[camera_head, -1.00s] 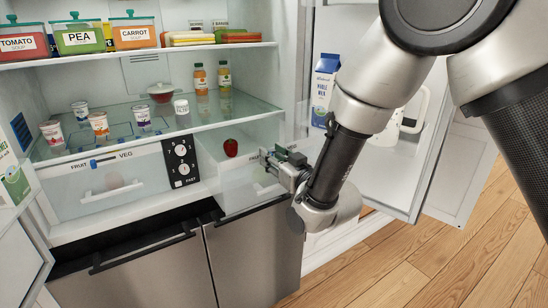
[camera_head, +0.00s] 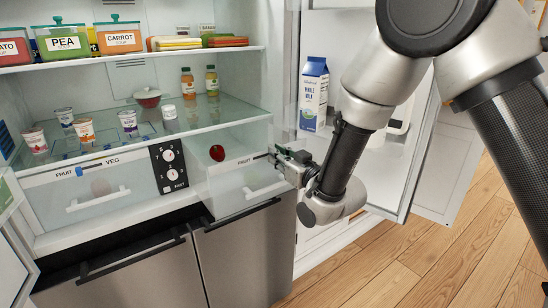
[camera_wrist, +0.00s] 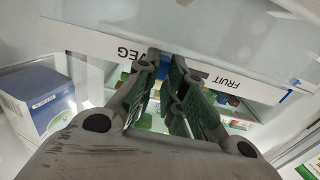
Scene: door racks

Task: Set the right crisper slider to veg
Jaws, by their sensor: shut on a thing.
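The right crisper drawer (camera_head: 235,198) is clear, with a white label strip reading FRUIT (camera_head: 245,162) at its left part. In the wrist view the strip shows FRUIT (camera_wrist: 228,80) at the right and VEG (camera_wrist: 128,54) at the left, upside down. My gripper (camera_head: 279,157) is at the strip, to the right of the FRUIT word in the head view. In the wrist view my gripper's fingers (camera_wrist: 176,85) are close together over the strip between the two words, nearer VEG. They are shut on the slider, whose knob is mostly hidden between them.
The left crisper (camera_head: 95,192) has a blue slider (camera_head: 80,172) between FRUIT and VEG. A dial panel (camera_head: 169,166) sits between the drawers. A red fruit (camera_head: 217,153) lies behind the right drawer front. The open fridge door holds a milk carton (camera_head: 313,94).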

